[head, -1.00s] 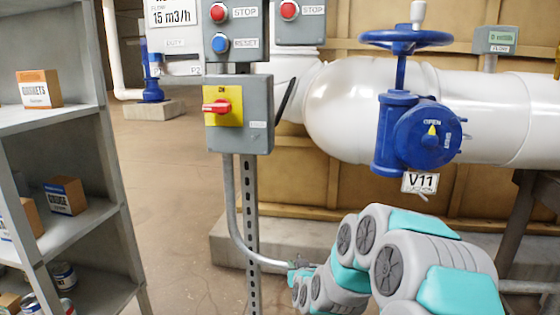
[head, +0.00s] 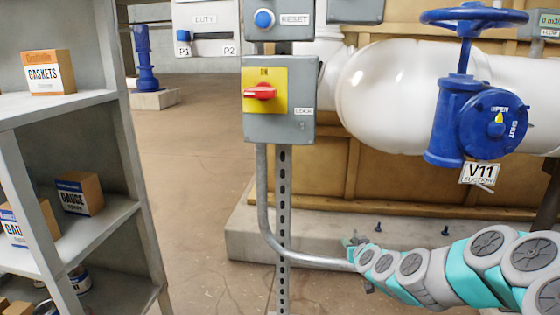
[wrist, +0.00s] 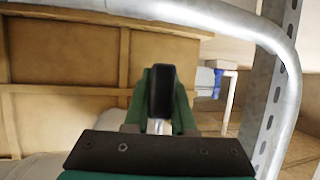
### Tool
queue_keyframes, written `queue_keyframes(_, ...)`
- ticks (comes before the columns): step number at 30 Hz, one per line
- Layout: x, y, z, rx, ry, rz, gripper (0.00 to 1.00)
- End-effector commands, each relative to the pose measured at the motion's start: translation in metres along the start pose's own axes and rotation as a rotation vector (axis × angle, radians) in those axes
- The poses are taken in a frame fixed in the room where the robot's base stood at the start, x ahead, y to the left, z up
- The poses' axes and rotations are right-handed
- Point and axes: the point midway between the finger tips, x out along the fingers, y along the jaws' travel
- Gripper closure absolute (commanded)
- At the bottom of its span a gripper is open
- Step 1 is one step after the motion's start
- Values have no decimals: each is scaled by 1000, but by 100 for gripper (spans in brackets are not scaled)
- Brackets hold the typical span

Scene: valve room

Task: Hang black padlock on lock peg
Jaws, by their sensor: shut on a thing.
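In the wrist view, my gripper (wrist: 160,105) has green fingers shut on the black padlock (wrist: 161,90). The padlock's black body stands upright between the fingers, with a bright metal part below it. In the head view, my gripper (head: 355,243) is small and low, right of the post and close to the bent conduit. The padlock cannot be made out there. The grey switch box (head: 280,125) has a red handle on a yellow plate and a LOCK label (head: 303,111) at its lower right. I cannot make out the lock peg in either view.
A bent grey conduit (head: 264,200) runs beside the slotted post (head: 283,195); it also crosses the wrist view (wrist: 240,20). A blue valve (head: 470,110) with tag V11 (head: 479,173) is at the right. A shelf (head: 60,115) with boxes stands left. Floor between is open.

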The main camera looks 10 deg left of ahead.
Motion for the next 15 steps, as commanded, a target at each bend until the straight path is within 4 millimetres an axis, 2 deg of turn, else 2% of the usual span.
queue_keyframes(8,-10,-34,-33,-53,8,-138,100)
queue_keyframes(15,-26,-65,-64,-115,7,-274,100)
